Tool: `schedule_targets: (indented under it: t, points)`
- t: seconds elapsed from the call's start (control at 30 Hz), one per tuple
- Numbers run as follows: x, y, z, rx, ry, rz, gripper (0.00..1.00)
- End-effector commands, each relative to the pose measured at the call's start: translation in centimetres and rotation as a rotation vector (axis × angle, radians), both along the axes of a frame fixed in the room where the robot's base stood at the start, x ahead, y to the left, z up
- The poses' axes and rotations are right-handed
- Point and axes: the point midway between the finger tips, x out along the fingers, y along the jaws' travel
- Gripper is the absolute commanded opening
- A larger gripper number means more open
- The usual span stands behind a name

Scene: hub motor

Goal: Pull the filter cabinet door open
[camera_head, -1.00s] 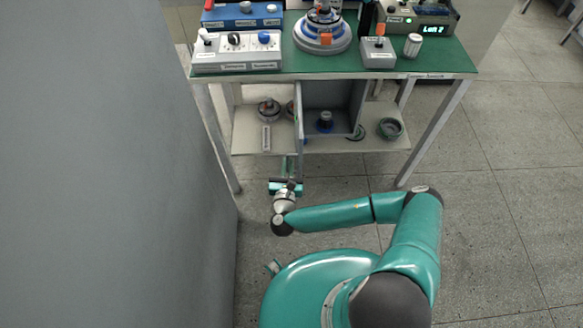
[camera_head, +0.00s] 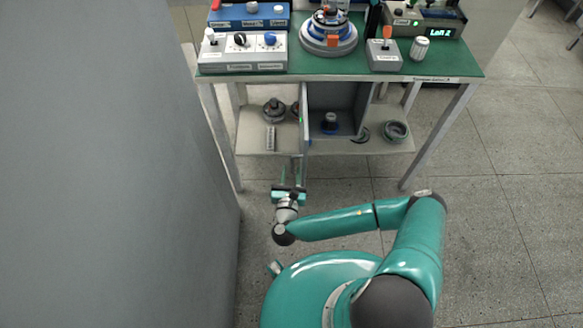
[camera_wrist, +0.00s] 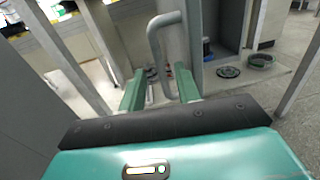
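The filter cabinet (camera_head: 345,97) is a grey box under the green-topped bench. Its front is uncovered and its inside shows. The door (camera_head: 304,125) stands open at the cabinet's left side, nearly edge-on in the head view. In the wrist view the door's grey bar handle (camera_wrist: 155,45) rises in front of the door panel (camera_wrist: 192,45). My gripper (camera_head: 291,172) is low in front of the bench, by the door's near edge. In the wrist view my gripper (camera_wrist: 160,90) is open, with its green fingers apart on either side of the handle's lower part. Contact with the handle cannot be told.
A dark cylinder with a blue base (camera_head: 330,122) stands inside the cabinet. A round part (camera_head: 274,110) and a green ring (camera_head: 396,131) lie on the lower shelf (camera_head: 255,142). Bench legs (camera_head: 440,135) flank the space. A grey wall (camera_head: 110,180) is close on the left; floor is clear right.

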Motion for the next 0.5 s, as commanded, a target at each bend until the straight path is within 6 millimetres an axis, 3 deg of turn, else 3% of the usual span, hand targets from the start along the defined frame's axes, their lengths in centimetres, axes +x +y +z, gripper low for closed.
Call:
schedule_targets:
  t: [0.3, 0.5]
  points:
    - [-6.7, 1.3, 0.0, 0.000, 0.001, 0.004, 0.33]
    - [-8.8, 1.7, 0.0, 0.000, 0.000, 0.002, 0.33]
